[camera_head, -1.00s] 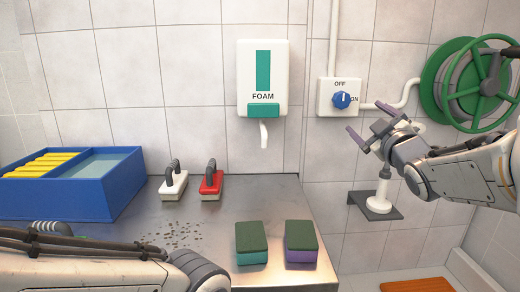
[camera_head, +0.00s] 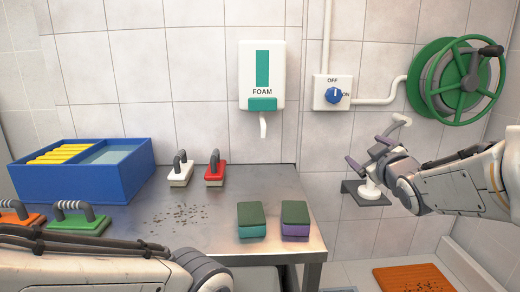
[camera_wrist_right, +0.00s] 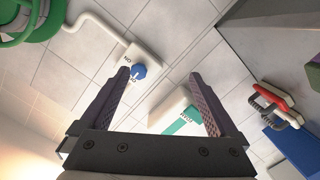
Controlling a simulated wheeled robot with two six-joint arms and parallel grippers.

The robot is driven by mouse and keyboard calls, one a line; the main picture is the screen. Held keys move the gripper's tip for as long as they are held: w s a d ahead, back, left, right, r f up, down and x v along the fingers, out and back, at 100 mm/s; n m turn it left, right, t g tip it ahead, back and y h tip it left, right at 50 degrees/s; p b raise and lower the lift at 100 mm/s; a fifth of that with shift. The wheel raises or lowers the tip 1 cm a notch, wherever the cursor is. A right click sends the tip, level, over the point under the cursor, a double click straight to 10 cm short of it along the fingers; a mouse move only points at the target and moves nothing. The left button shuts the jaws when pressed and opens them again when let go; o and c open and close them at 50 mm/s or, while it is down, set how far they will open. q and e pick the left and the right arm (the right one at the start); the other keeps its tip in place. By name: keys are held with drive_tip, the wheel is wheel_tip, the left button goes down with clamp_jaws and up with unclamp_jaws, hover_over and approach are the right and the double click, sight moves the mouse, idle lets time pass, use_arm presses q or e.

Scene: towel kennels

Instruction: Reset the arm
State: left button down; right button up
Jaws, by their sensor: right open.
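My right arm (camera_head: 455,188) reaches in from the right in the head view. Its gripper (camera_head: 368,152) is open and empty, in front of the wall below the switch box, and partly covers a white spray nozzle on a dark bracket. In the right wrist view the two ridged fingers (camera_wrist_right: 158,76) stand wide apart with nothing between them. My left arm (camera_head: 90,270) lies across the bottom left of the head view; its gripper is not visible.
The steel table (camera_head: 215,220) holds a blue bin (camera_head: 85,185), several brushes and two sponges (camera_head: 252,222). A foam dispenser (camera_head: 262,75), a switch box (camera_head: 333,92) and a green hose reel (camera_head: 460,82) are on the wall. An orange mat (camera_head: 415,278) lies low right.

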drive_tip(key=s+a+f+m+g, duration=0.1)
drive_tip(key=s+f+m+g, duration=0.15)
drive_tip(key=f, duration=0.65)
drive_tip(key=s+a+f+m+g, duration=0.15)
drive_tip(key=s+f+g, duration=0.25)
drive_tip(key=f, duration=0.4)
drive_tip(key=s+a+f+m+g, duration=0.35)
drive_tip(key=s+f+g, duration=0.35)
drive_tip(key=s+f, duration=0.6)
drive_tip(key=s+a+r+n+g+y, duration=0.1)
drive_tip(key=s+a+r+n+g, duration=0.2)
drive_tip(key=s+a, duration=0.5)
drive_tip(key=s+a+r+n+y, duration=0.1)
drive_tip(key=s+a+r+n, duration=0.35)
drive_tip(key=s+a, duration=0.3)
wheel_tip(320, 180, up, 18)
drive_tip(key=p, duration=1.9)
drive_tip(key=shift+s+d+r, duration=0.2)
drive_tip(key=shift+d, duration=0.05)
